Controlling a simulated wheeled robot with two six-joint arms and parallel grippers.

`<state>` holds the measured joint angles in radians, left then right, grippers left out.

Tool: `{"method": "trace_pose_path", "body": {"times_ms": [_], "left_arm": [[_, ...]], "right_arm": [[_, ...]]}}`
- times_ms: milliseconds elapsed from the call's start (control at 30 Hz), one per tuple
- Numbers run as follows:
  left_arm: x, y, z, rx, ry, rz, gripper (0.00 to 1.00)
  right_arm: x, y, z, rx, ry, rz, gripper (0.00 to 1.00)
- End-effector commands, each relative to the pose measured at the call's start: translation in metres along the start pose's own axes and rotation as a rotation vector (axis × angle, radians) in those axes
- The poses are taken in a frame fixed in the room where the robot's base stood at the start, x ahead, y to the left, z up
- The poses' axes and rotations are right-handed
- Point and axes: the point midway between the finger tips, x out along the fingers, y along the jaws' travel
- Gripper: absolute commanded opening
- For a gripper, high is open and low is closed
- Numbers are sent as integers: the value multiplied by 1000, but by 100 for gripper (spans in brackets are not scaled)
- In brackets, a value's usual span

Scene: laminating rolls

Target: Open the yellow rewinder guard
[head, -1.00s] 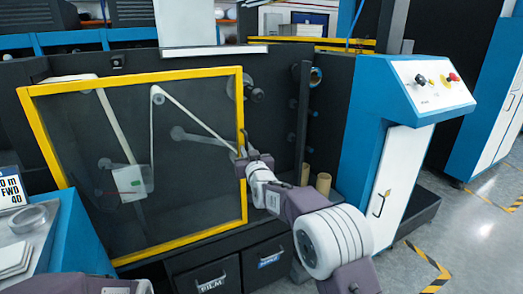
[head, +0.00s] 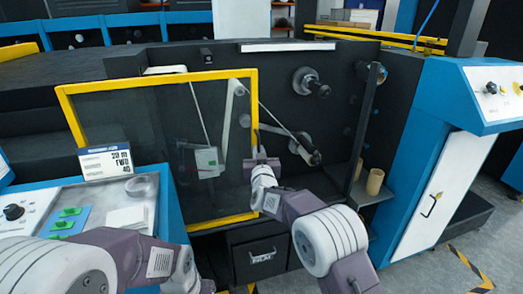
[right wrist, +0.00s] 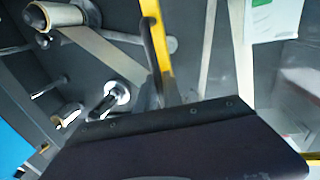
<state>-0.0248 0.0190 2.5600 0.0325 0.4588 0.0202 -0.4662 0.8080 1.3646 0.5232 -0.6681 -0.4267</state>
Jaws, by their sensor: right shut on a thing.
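The yellow rewinder guard (head: 158,80) is a clear panel in a yellow frame on the dark machine, left of centre in the head view. Its right upright also shows in the right wrist view (right wrist: 163,50), with a dark bar handle (right wrist: 149,55) beside it. My right gripper (head: 257,147) is at that right upright, shut on the handle; its fingertips are mostly hidden. Rollers and a web strip (head: 277,122) lie uncovered right of the guard's edge. My left arm crosses the bottom left of the head view, its gripper out of sight.
A control console (head: 150,190) with a small display sign (head: 106,161) stands at the front left. A blue and white cabinet (head: 440,170) stands at the right. Cardboard cores (head: 375,181) stand on a ledge beside it. Drawers (head: 262,256) are below the guard.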

Motion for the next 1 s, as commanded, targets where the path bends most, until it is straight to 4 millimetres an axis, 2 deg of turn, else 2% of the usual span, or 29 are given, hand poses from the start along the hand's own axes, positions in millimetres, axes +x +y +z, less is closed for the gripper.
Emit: {"method": "trace_pose_path", "body": {"times_ms": [300,333,400,767,867,1000], "left_arm": [[0,0,0,0,0,0,0],[0,0,0,0,0,0,0],[0,0,0,0,0,0,0],[0,0,0,0,0,0,0],[1,0,0,0,0,0,0],[2,0,0,0,0,0,0]], "right_arm": [[0,-1,-2,0,5,0,0],[0,-1,-2,0,5,0,16],[0,0,-2,1,5,0,32],[-3,-1,-1,0,2,-1,32],[-12,-1,-1,0,2,-1,32],[-35,-1,-1,-1,2,-2,32]]}}
